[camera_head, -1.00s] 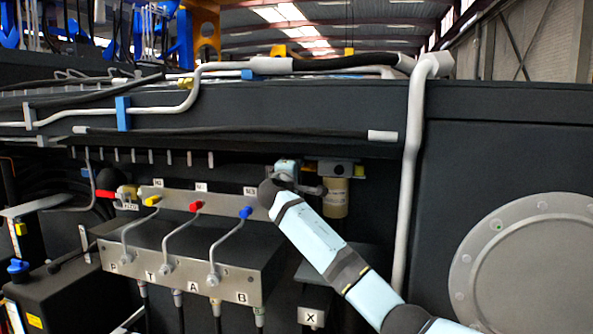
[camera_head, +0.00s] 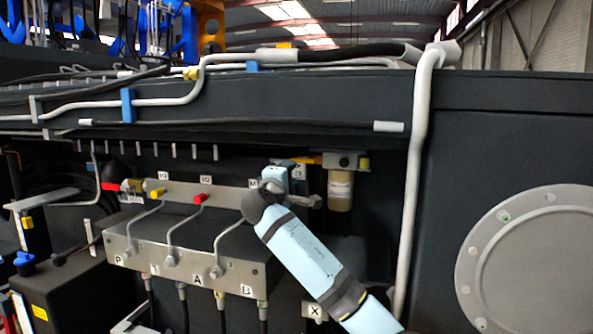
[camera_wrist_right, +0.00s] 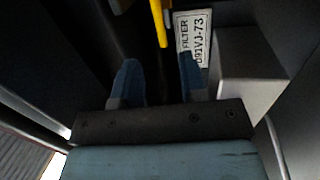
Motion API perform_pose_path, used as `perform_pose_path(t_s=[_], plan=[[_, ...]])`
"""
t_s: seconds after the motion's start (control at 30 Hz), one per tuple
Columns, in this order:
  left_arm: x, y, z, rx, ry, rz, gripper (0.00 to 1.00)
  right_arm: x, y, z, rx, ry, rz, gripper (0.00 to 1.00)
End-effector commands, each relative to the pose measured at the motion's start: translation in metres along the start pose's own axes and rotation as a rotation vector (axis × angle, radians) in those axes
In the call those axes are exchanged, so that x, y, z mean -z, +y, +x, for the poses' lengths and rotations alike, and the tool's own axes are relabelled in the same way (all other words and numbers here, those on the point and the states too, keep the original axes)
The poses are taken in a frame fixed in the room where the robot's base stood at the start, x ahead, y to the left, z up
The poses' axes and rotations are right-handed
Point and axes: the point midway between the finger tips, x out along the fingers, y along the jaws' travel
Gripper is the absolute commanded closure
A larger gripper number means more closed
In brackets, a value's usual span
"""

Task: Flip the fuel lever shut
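A yellow lever (camera_wrist_right: 160,22) shows in the right wrist view beside a white label reading FILTER (camera_wrist_right: 193,40). I take it to be the fuel lever. My right gripper (camera_wrist_right: 158,75) is open, its two blue fingers apart with a dark gap between them. The lever's lower end lies just beyond the fingertips, over the gap and nearer the right finger; I cannot tell whether they touch. In the head view, a yellow piece (camera_head: 303,160) shows beside the filter (camera_head: 340,190), and my right wrist partly hides that area. My left gripper is not in view.
A red-handled valve (camera_head: 112,187) is farther left. A grey vertical pipe (camera_head: 411,190) is right of the filter.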

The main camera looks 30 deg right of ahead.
Motion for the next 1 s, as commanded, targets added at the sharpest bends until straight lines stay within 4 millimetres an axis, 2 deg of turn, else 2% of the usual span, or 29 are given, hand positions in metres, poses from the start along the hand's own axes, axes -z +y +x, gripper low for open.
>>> perform_pose_path(t_s=[0.03, 0.1, 0.3, 0.87, 0.93, 1.0], plan=[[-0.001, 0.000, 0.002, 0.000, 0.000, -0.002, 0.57, 0.001, -0.002, -0.011, 0.002, 0.002, 0.003, 0.61], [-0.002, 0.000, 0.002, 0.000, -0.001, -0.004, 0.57, 0.000, -0.001, -0.022, 0.000, 0.002, 0.002, 0.61], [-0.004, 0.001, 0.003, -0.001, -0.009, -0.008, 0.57, 0.000, -0.001, -0.040, 0.001, 0.001, 0.000, 0.61], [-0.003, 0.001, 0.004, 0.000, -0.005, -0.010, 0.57, 0.000, -0.001, -0.042, 0.002, 0.001, 0.000, 0.61], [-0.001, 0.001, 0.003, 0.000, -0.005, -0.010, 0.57, 0.002, -0.007, -0.045, 0.012, 0.015, 0.000, 0.61], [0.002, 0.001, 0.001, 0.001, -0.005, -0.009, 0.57, 0.006, -0.026, -0.052, 0.038, 0.053, 0.002, 0.61]])
